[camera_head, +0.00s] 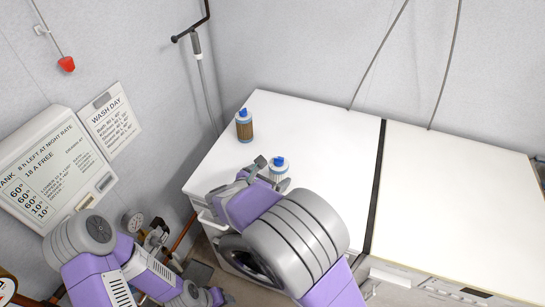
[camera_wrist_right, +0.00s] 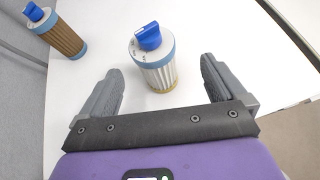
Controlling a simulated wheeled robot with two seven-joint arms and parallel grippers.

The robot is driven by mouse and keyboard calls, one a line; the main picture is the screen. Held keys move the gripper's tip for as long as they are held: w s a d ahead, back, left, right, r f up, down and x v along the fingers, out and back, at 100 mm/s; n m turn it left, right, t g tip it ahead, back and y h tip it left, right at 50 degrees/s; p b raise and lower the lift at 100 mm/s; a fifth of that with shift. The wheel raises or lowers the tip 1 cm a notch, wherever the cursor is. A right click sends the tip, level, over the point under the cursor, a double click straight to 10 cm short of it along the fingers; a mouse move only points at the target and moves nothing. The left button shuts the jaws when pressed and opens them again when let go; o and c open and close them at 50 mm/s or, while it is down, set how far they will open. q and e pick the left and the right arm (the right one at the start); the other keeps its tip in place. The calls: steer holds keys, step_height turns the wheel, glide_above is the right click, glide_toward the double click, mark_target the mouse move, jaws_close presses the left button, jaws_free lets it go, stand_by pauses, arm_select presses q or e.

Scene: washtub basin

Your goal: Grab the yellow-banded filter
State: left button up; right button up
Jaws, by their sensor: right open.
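The yellow-banded filter (camera_wrist_right: 158,76) stands upright on the white top, with pale pleats, a blue cap and a yellow band at its base. It also shows in the head view (camera_head: 279,171), its lower part hidden behind my right gripper (camera_head: 250,171). In the wrist view my right gripper (camera_wrist_right: 163,66) is open, with one finger on each side of the filter and a gap on both sides. Nothing is held. My left arm is low at the left of the head view; its jaws cannot be made out.
A second filter (camera_head: 244,126) with brown pleats and blue bands stands farther back to the left; it also shows in the wrist view (camera_wrist_right: 59,33). The white top (camera_head: 335,135) is clear to the right, up to a dark seam (camera_head: 376,185). A wall stands behind.

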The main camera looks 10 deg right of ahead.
mark_target(277, 166)
steer(key=shift+w+r, duration=0.1)
steer(key=shift+w, duration=0.25)
steer(key=shift+b+x, duration=0.4)
steer(key=shift+x, duration=0.85)
steer(key=x, duration=0.3)
steer(key=b+x, duration=0.1)
steer(key=shift+w+r, duration=0.2)
steer(key=shift+w, duration=0.2)
steer(key=shift+r, duration=0.1)
steer(key=c, duration=1.3)
